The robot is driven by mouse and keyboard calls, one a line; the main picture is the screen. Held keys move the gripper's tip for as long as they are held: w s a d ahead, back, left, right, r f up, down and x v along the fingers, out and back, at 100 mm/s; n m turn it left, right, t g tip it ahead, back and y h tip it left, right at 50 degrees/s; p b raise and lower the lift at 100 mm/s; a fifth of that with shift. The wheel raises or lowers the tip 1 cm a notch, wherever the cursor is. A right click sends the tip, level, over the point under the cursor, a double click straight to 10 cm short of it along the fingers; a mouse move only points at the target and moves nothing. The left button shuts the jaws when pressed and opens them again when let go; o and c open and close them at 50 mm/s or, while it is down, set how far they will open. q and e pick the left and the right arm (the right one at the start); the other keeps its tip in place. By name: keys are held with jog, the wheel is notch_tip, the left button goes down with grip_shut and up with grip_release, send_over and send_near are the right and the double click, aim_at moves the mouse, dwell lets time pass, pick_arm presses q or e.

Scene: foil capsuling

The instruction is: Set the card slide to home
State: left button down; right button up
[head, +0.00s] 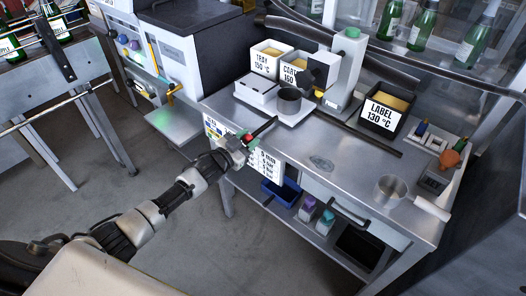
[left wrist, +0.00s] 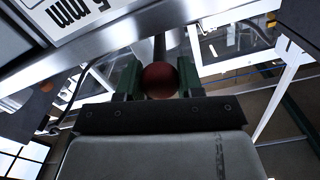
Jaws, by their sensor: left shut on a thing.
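My left gripper (head: 246,141) is at the front left edge of the steel workbench, its arm reaching in from lower left. It is shut on a red knob (head: 250,138) at the end of a dark rod (head: 263,127), which runs up and right over the bench top. In the left wrist view the red knob (left wrist: 160,80) sits between the two green fingers, with the rod behind it. I cannot tell whether this rod belongs to the card slide. A white sign with black print (head: 264,162) hangs on the bench front beside the gripper. My right gripper is not in view.
The steel workbench (head: 330,140) carries a white press-like device (head: 345,65), labelled bins, a black LABEL bin (head: 386,109) and a metal cup (head: 390,189). Boxes stand on its lower shelf. A grey machine (head: 205,45) stands behind left; the floor at left is open.

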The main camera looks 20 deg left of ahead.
pick_arm(q)
jog(key=w+a+b, duration=0.1)
jog(key=w+a, duration=0.1)
jog(key=a, duration=0.3)
jog(key=shift+a+b, duration=0.35)
jog(key=shift+a+r, duration=0.1)
jog(key=c, duration=1)
grip_release()
jog(key=shift+c, duration=0.2)
jog(key=o, duration=0.3)
jog(key=shift+w+a, duration=0.1)
jog(key=shift+o, duration=0.2)
jog(key=v, duration=1.1)
